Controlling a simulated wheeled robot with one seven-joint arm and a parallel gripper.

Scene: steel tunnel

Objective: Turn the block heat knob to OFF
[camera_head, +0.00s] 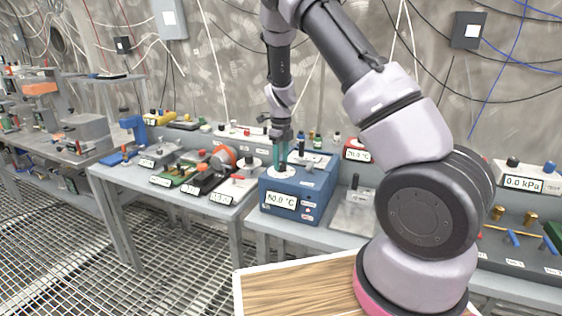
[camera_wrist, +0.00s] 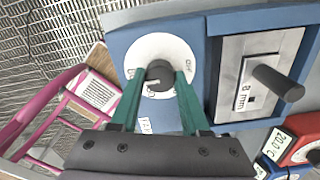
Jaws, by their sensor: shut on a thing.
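The block heater is a blue box (camera_head: 318,192) on the bench in the head view, with a display reading about 60.0 °C (camera_head: 281,200). Its white round dial (camera_head: 271,173) is on top. In the wrist view the dial (camera_wrist: 166,47) carries an OFF mark at its upper right and other marks at the left and bottom. The dark block heat knob (camera_wrist: 159,73) stands at its centre, with a pale pointer line toward the lower left. My gripper (camera_wrist: 160,76) has its green fingers shut on the knob from both sides. It reaches down onto the dial in the head view (camera_head: 281,164).
A metal plate with a dark lever (camera_wrist: 277,83) stands beside the dial on the heater top. A red device reading about 20.0 °C (camera_head: 357,150) is behind to the right.

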